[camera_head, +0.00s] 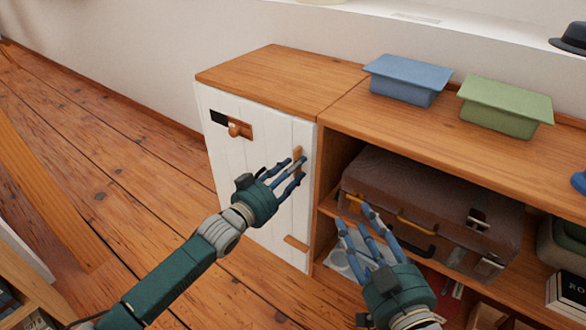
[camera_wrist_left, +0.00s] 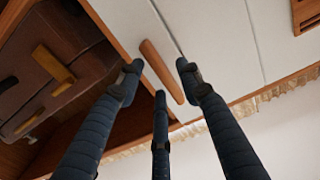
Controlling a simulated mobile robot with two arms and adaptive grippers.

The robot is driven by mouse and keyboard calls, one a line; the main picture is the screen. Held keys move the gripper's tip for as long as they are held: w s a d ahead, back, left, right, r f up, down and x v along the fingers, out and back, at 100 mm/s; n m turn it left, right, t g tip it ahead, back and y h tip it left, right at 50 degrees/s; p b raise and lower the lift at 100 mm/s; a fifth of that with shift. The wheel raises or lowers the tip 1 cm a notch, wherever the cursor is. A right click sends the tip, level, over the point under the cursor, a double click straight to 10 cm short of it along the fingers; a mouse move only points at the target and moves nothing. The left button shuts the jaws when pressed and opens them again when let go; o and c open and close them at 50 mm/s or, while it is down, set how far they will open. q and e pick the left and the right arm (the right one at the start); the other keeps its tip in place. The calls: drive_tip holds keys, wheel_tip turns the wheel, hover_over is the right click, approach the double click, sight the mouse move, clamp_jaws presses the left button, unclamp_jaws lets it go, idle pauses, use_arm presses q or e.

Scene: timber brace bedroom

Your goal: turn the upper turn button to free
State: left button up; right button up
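The upper turn button (camera_head: 298,153) is a small wooden bar near the right edge of the white cabinet door (camera_head: 228,160). It stands roughly upright, along the door edge. In the left wrist view the bar (camera_wrist_left: 161,71) shows between my spread fingers; I cannot tell whether they touch it. My left gripper (camera_head: 294,167) is open in front of the door and hides the bar's lower part in the head view. A lower wooden bar (camera_head: 296,243) lies nearly level by the same edge. My right gripper (camera_head: 361,218) is open and empty before the open shelf.
A dark-and-brown plate with a wooden knob (camera_head: 235,129) is at the door's upper left. A brown suitcase (camera_head: 440,195) lies in the open shelf on the right. A blue box (camera_head: 408,80) and a green box (camera_head: 505,107) stand on top.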

use_arm(q)
drive_tip(key=shift+r, duration=0.1)
drive_tip(key=v, duration=1.2)
